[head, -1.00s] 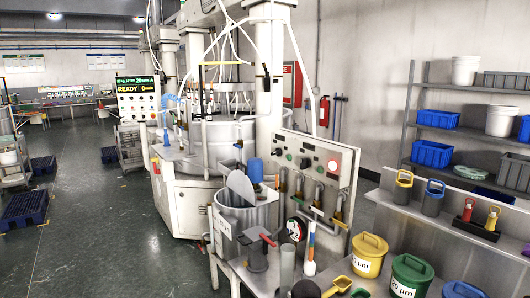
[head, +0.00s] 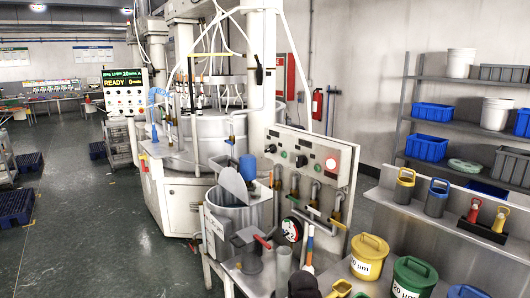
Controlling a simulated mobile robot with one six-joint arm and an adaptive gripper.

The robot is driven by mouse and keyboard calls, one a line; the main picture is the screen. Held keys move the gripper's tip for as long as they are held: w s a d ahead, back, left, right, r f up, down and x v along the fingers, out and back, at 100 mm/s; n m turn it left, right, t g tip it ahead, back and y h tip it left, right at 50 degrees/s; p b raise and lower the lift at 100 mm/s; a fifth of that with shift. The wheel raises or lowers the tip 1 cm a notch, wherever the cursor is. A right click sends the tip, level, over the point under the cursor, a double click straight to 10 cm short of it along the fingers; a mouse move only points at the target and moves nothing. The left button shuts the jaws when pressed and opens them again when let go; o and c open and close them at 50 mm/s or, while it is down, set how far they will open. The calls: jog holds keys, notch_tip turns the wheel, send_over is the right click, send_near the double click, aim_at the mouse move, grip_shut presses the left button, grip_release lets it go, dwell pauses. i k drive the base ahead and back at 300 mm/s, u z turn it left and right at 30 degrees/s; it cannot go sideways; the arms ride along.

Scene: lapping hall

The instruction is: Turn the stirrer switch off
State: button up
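A pale control panel (head: 345,180) stands behind the mixing tank (head: 230,218). It carries a large lit red button or lamp (head: 331,163), a dark knob (head: 301,161), a small green light (head: 284,154) and another dark knob (head: 270,149). Labels are too small to read, so I cannot tell which control is the stirrer switch or its setting. A blue motor-like part (head: 248,168) sits above the tank beside a tilted grey lid. A dark rounded shape at the bottom edge may be my gripper (head: 303,286); its fingers do not show. It is well below the panel.
Open floor (head: 90,230) lies to the left.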

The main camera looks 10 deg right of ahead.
aim_at(273, 148)
jog(key=k, duration=0.6)
jog(key=u, duration=0.3)
jog(key=i, duration=1.7)
jog(key=z, duration=0.5)
